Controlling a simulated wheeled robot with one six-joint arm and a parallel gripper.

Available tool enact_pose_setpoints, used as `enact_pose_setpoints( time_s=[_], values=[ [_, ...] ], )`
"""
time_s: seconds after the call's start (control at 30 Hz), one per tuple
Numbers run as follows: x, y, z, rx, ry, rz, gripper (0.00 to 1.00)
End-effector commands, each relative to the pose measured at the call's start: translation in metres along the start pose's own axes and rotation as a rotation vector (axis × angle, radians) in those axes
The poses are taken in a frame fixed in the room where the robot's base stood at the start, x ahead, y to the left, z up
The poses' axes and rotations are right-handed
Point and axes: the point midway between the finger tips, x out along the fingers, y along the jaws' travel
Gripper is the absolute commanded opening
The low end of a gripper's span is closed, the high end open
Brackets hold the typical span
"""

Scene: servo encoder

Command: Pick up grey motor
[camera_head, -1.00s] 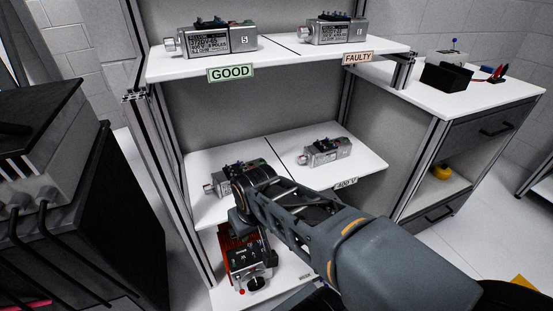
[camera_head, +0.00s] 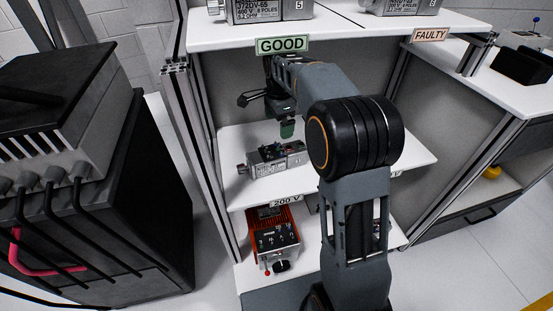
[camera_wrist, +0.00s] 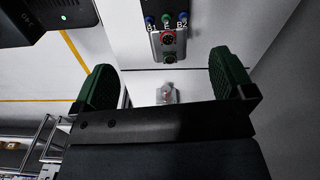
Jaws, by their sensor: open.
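A grey motor (camera_head: 275,160) with a label plate and coloured terminals on top lies on the left part of the middle shelf (camera_head: 236,190). My gripper (camera_head: 284,118) hangs above it, apart from it, with one green fingertip clearly seen. In the wrist view my gripper (camera_wrist: 165,80) is open, with green pads far apart and nothing between them. A grey motor end (camera_wrist: 168,35) with terminals marked B1, E and B2 shows beyond the fingers. Two more grey motors, one over GOOD (camera_head: 268,10) and one over FAULTY (camera_head: 402,6), sit on the top shelf, cut off by the frame.
The top shelf edge (camera_head: 340,34) lies above my gripper. A red and grey control box (camera_head: 275,238) stands on the lower shelf under the motor. A metal upright (camera_head: 205,150) bounds the left side. My arm hides much of the middle shelf's right part.

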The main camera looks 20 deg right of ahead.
Motion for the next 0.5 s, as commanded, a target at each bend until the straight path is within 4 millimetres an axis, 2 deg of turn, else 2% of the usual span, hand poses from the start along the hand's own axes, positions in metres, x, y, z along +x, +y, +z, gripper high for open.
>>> enact_pose_setpoints(
  time_s=[0.13,0.3,0.5],
  values=[
    [0.019,-0.007,0.000,0.050,-0.002,0.010,1.00],
    [0.051,-0.008,0.001,0.057,-0.002,0.012,1.00],
    [0.078,-0.008,0.001,0.055,-0.002,0.009,1.00]
  ],
)
